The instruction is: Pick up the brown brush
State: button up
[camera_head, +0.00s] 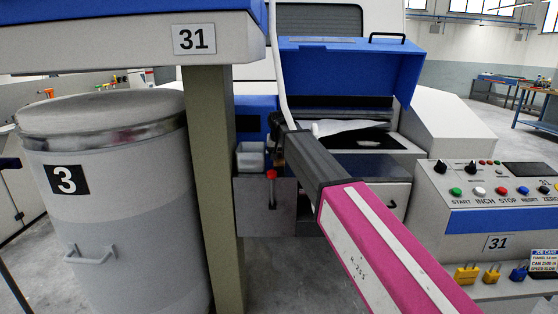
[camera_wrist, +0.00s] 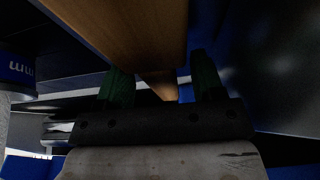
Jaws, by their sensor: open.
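In the wrist view a large brown wooden piece (camera_wrist: 130,32), apparently the brown brush, fills the upper middle, very close to the camera. A narrower brown part shows lower down, between the fingers. My gripper (camera_wrist: 163,78) is open, with one dark green finger on each side of that narrower part. I cannot tell whether either finger touches it. No bristles are clear in the dark picture. In the head view I cannot make out the brush; the end of my arm reaches the machine front beside the post, and its fingers are too small to tell.
A grey can marked 3 (camera_head: 110,215) and an olive post (camera_head: 213,200) stand at left. The machine's blue hood (camera_head: 350,75) is raised. A small grey container (camera_head: 250,156) and a red knob (camera_head: 271,174) are by the arm's end. A control panel (camera_head: 490,195) stands at right.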

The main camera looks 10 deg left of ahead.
aim_at(279, 153)
jog(key=shift+f, duration=0.1)
jog(key=c, duration=1)
notch_tip(279, 153, up, 4)
jog(key=shift+r, duration=0.1)
jog(key=s+a+r, duration=0.1)
jog(key=s+r, duration=0.1)
jog(key=s, duration=0.1)
jog(key=s+r, duration=0.2)
jog(key=s, duration=0.2)
jog(key=s+a+r, duration=0.1)
jog(key=s+r, duration=0.1)
jog(key=s, duration=0.2)
jog(key=shift+s+a+r, duration=0.2)
jog(key=shift+a+r, duration=0.1)
jog(key=shift+r, duration=0.1)
jog(key=shift+o, duration=0.4)
